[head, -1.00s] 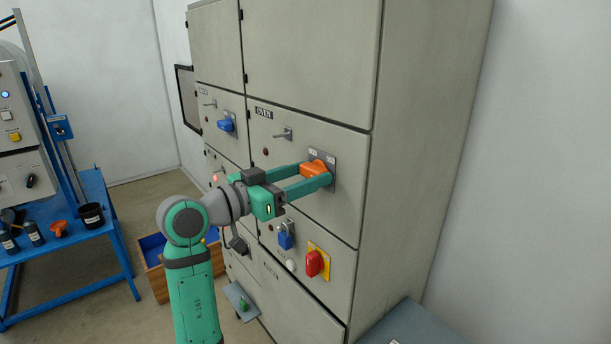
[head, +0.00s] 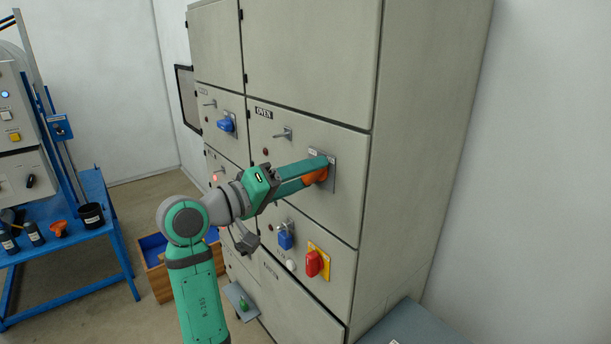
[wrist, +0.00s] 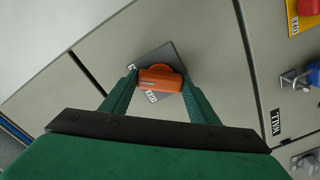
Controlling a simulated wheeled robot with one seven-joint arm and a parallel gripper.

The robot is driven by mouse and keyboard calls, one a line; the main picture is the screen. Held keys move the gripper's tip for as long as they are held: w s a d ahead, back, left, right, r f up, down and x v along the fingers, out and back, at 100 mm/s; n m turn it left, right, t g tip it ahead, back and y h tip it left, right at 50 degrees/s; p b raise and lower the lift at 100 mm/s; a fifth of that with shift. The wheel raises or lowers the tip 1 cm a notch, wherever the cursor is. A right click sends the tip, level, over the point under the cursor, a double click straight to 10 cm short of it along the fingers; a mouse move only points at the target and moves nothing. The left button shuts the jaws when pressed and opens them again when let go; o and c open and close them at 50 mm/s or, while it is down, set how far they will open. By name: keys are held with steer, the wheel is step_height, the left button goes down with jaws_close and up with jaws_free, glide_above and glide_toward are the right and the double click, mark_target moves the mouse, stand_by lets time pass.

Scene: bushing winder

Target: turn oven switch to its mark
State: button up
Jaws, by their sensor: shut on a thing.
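The oven switch is an orange knob (head: 317,176) on a grey plate (head: 332,172) on the cabinet door marked OVEN (head: 264,113). In the head view my gripper (head: 318,168) partly hides it. The wrist view shows the orange knob (wrist: 160,79) between the two green fingers, with my gripper (wrist: 157,85) shut on it. The grey plate (wrist: 152,58) carries small white labels, one near its left corner and one below the knob. Their lettering is too small to read surely, so I cannot tell which mark the knob points at.
A blue switch (head: 226,125) sits on the door to the left. Below are a padlocked blue switch (head: 286,240) and a red knob (head: 312,263) on a yellow plate. A metal handle (head: 283,134) sticks out of the oven door. A blue bench (head: 95,190) stands at the left.

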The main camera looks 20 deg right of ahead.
steer(key=shift+n, duration=3.6)
steer(key=o, duration=1)
steer(key=shift+o, duration=0.2)
steer(key=shift+a, duration=0.1)
steer(key=v, duration=1)
steer(key=shift+a, duration=0.3)
steer(key=shift+s, duration=0.15)
